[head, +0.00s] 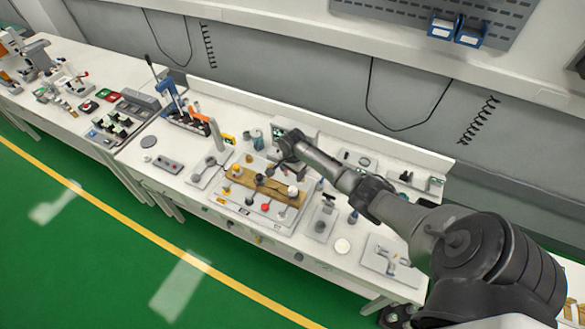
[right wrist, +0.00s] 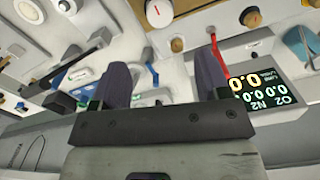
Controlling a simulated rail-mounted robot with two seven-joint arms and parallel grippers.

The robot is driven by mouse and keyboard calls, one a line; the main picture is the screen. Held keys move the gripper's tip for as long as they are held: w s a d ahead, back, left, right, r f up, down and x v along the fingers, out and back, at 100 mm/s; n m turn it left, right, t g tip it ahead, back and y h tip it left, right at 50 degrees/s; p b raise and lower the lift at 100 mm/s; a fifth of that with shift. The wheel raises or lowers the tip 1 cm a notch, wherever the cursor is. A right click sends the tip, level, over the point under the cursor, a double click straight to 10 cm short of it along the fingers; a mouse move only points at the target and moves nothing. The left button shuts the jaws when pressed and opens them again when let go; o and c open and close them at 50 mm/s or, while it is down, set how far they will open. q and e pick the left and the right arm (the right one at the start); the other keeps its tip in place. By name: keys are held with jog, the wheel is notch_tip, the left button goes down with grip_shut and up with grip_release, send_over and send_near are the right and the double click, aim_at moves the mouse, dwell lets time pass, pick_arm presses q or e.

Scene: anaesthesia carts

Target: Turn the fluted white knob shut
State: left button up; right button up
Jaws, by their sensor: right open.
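A white round knob (head: 293,191) stands at the right end of a yellow-brown board (head: 240,179) on the bench. In the right wrist view a white knob with a red mark (right wrist: 158,13) is at the top edge, partly cut off. It may be the same knob; its fluting is too small to make out. My right gripper (head: 287,158) hangs over the back of the board, apart from the knob. In the right wrist view its two dark fingers (right wrist: 161,70) are spread with nothing held between them. My left gripper is not in view.
A red lever (right wrist: 217,55) and a lit O2/N2 display (right wrist: 265,88) are close to the right finger. Several knobs and fittings crowd the bench. Orange and blue upright levers (head: 198,112) stand to the left.

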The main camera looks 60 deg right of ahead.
jog(key=shift+r, duration=0.65)
jog(key=shift+n, duration=0.3)
